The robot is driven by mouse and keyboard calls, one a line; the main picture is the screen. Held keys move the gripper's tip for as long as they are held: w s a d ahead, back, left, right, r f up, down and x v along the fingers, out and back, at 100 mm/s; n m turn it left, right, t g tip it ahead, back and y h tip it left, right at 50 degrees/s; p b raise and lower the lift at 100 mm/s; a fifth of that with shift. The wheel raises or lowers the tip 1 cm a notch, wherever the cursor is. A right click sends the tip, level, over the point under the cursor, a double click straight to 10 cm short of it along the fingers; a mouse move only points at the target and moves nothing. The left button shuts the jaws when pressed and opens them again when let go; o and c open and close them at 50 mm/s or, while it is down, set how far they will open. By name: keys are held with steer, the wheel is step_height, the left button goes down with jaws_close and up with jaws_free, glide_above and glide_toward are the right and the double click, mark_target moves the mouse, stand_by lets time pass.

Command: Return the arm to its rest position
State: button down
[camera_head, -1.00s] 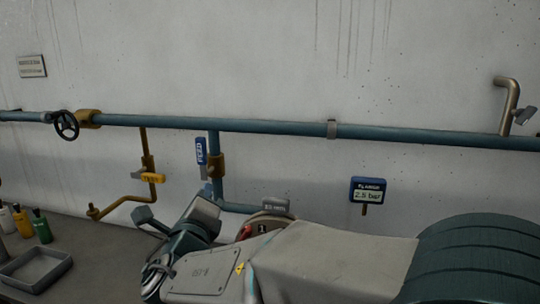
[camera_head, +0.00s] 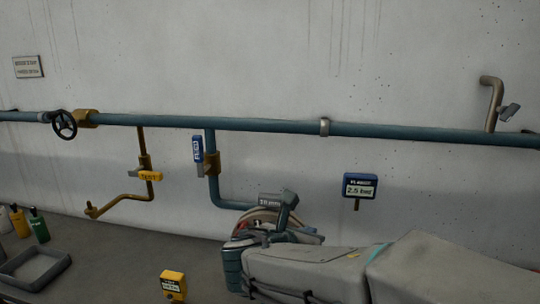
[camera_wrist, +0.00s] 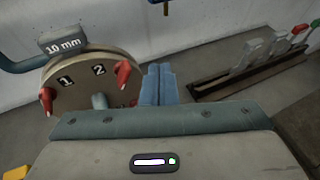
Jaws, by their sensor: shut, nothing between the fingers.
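My arm reaches in from the right in the head view, bent at a teal joint, with my gripper (camera_head: 288,197) in front of the wall. In the wrist view my gripper (camera_wrist: 158,84) shows its blue-grey fingers shut together with nothing between them. Just left of the fingers in that view is a round tan disc (camera_wrist: 80,84) marked 1 and 2, with red knobs and a grey "10 mm" tag (camera_wrist: 63,46). I cannot tell how far apart they are in depth. In the head view my arm hides most of the disc.
A blue pipe (camera_head: 270,125) runs along the wall, with a blue-tagged valve (camera_head: 198,150), a yellow-tagged valve (camera_head: 150,176) and a gauge reading 2.5 bar (camera_head: 360,187). A yellow box (camera_head: 173,284), a grey tray (camera_head: 36,268) and bottles (camera_head: 39,226) stand on the bench. A slotted rack (camera_wrist: 250,72) holds levers.

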steer(key=s+d+f+m+g, duration=0.4)
steer(key=s+d+m, duration=0.1)
steer(key=d+m, duration=0.2)
steer(key=s+f+m+g+y, duration=0.2)
steer(key=s+m, duration=0.4)
steer(key=m, duration=0.5)
steer(key=s+f+m+g+y, duration=0.2)
steer(key=s+f+m+y, duration=0.3)
steer(key=m, duration=0.6)
steer(key=shift+s+d+f+m+y, duration=0.2)
steer(key=shift+s+d+m+y, duration=0.15)
steer(key=shift+s, duration=0.45)
